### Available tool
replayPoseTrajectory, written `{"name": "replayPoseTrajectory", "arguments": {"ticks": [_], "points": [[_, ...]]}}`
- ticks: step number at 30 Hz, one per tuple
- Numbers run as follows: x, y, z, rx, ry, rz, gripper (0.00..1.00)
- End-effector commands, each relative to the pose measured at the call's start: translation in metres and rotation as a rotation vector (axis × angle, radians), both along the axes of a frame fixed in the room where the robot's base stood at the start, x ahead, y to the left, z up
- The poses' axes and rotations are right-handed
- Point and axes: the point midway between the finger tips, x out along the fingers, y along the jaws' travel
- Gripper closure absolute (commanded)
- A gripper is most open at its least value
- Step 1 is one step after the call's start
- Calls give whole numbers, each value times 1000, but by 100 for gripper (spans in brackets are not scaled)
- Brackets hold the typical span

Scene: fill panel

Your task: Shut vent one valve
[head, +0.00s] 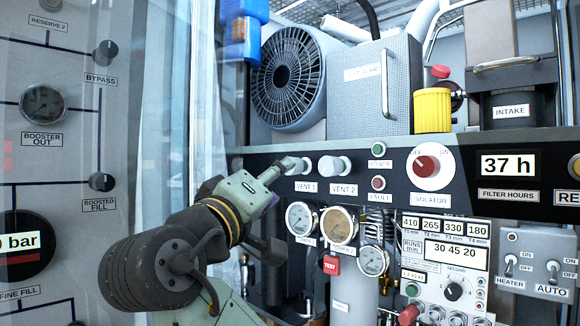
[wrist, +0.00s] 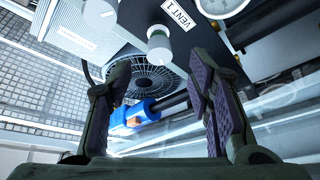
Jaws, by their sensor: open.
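The vent one valve is a pale round knob (head: 301,164) above the VENT 1 label on the dark panel strip. In the wrist view the same knob (wrist: 159,46) shows near the top, beside its label. My gripper (head: 283,168) is at the knob's left in the head view and partly covers it. In the wrist view my gripper (wrist: 157,72) is open, with a finger on each side. The knob appears beyond the fingertips, between them across the picture. I cannot tell whether either finger touches it.
The VENT 2 knob (head: 335,166) stands close by on the right. Gauges (head: 300,218) lie below, and a fan housing (head: 288,78) and a metal box (head: 375,90) stand above. A glass pane edge (head: 203,100) and a grey panel (head: 70,150) are at the left.

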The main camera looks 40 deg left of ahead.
Motion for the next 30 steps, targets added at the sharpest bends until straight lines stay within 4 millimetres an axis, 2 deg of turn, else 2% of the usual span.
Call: {"name": "replayPoseTrajectory", "arguments": {"ticks": [1, 6, 12, 24, 30], "points": [[11, 3, 6, -1, 3, -3, 53], [40, 11, 14, 0, 3, -2, 53], [63, 18, 20, 1, 0, -1, 53], [69, 20, 20, 3, 0, 0, 54], [69, 20, 20, 3, 0, 0, 67]]}}
